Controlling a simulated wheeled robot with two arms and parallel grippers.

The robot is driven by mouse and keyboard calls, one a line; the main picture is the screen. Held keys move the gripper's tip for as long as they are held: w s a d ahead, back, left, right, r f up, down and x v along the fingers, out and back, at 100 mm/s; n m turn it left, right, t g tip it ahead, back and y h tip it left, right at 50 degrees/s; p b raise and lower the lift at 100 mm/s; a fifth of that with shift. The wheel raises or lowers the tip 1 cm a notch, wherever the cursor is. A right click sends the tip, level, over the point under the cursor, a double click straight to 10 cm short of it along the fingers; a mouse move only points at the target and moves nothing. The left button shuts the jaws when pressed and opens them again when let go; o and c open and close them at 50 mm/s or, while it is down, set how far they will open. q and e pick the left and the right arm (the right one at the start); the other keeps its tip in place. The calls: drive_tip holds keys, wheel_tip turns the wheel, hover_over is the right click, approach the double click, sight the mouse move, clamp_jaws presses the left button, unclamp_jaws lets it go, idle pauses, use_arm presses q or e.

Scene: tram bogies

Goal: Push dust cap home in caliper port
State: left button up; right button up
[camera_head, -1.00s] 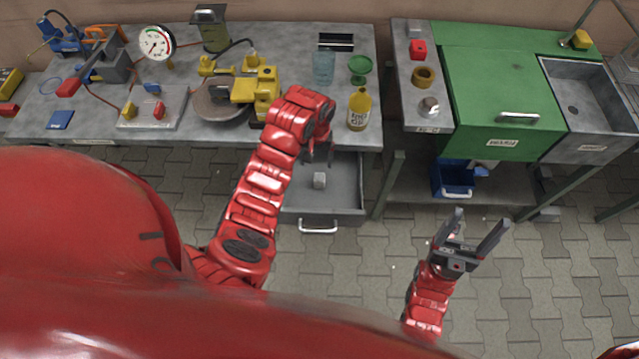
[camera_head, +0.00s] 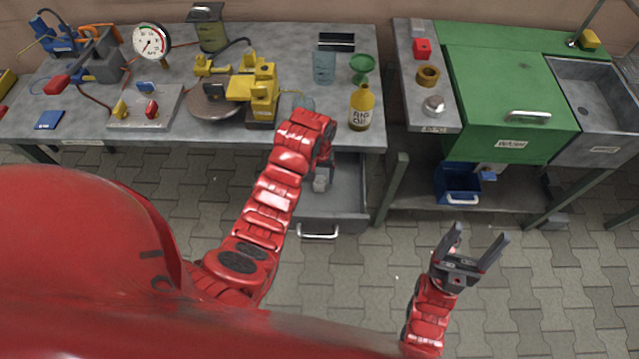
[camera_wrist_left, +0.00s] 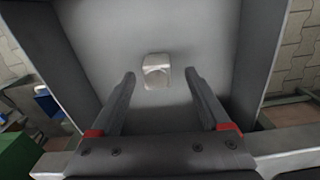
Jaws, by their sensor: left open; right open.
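A small pale grey piece (camera_head: 320,183) with a rounded recess lies on the floor of the open drawer (camera_head: 345,190); I cannot tell for sure if it is the dust cap. In the left wrist view the piece (camera_wrist_left: 156,72) shows between and just beyond my left fingertips. My left gripper (camera_wrist_left: 160,75) is open and empty, pointing down into the drawer; in the head view its fingers are mostly hidden by the wrist. The yellow caliper (camera_head: 255,95) stands on the bench by a brown disc (camera_head: 213,100); its port is not clear. My right gripper (camera_head: 480,236) is open and empty above the paved floor.
A yellow oil bottle (camera_head: 361,108), a blue glass (camera_head: 324,67) and a green cup (camera_head: 362,67) stand on the bench (camera_head: 300,45) near the caliper. A pressure gauge (camera_head: 151,42) is at the back left. A green washer (camera_head: 505,95) stands right. Floor between is clear.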

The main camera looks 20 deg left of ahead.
sight(320, 180)
use_arm(q)
drive_tip(key=shift+w+d+f+p, duration=0.15)
drive_tip(key=shift+f+p, duration=0.15)
drive_tip(key=shift+f, duration=1.65)
clamp_jaws()
drive_tip(key=shift+r, duration=0.1)
